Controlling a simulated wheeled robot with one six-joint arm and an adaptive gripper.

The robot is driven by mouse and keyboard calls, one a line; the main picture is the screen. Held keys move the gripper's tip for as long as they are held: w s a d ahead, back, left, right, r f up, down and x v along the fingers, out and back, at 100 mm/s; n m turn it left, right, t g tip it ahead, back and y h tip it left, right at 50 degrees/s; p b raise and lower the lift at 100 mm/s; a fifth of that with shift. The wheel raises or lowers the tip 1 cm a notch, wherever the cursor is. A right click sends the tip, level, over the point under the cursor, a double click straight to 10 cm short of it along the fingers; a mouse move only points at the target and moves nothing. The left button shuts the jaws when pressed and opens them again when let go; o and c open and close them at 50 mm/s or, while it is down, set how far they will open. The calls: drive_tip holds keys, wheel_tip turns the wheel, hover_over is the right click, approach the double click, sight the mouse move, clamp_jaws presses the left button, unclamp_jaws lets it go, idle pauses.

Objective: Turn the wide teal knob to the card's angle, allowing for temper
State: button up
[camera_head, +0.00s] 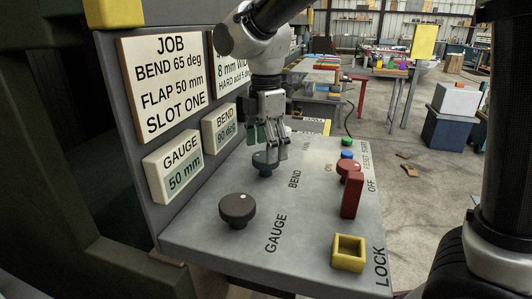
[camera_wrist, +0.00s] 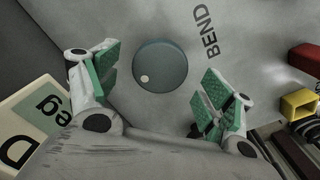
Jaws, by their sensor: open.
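The wide teal knob (camera_head: 263,168) stands on the grey sloped panel by the word BEND. In the wrist view it is a round teal disc (camera_wrist: 165,62) with a pale dot at its lower left. My gripper (camera_head: 269,148) is open above the knob; its green-padded fingers (camera_wrist: 160,78) are on either side of it, apart from it. The job card (camera_head: 165,75) reads BEND 65 deg, FLAP 50 mm, SLOT ONE. A second card (camera_head: 229,75), partly hidden by my arm, shows 8 mm and HARD add 5. The BEND display (camera_head: 221,127) appears to read 90 deg.
A dark GAUGE knob (camera_head: 237,209) stands nearer on the panel, below a 50 mm display (camera_head: 174,168). To the right are a red lever (camera_head: 352,194), a red knob (camera_head: 349,169), blue (camera_head: 347,155) and green (camera_head: 347,142) buttons and a yellow LOCK socket (camera_head: 349,253).

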drive_tip(key=shift+f, duration=1.05)
drive_tip(key=c, duration=1)
drive_tip(key=shift+c, duration=0.2)
drive_tip(key=shift+m, duration=0.4)
drive_tip(key=m, duration=0.4)
drive_tip(key=shift+m, duration=0.4)
drive_tip(key=m, duration=0.6)
drive_tip(key=o, duration=1)
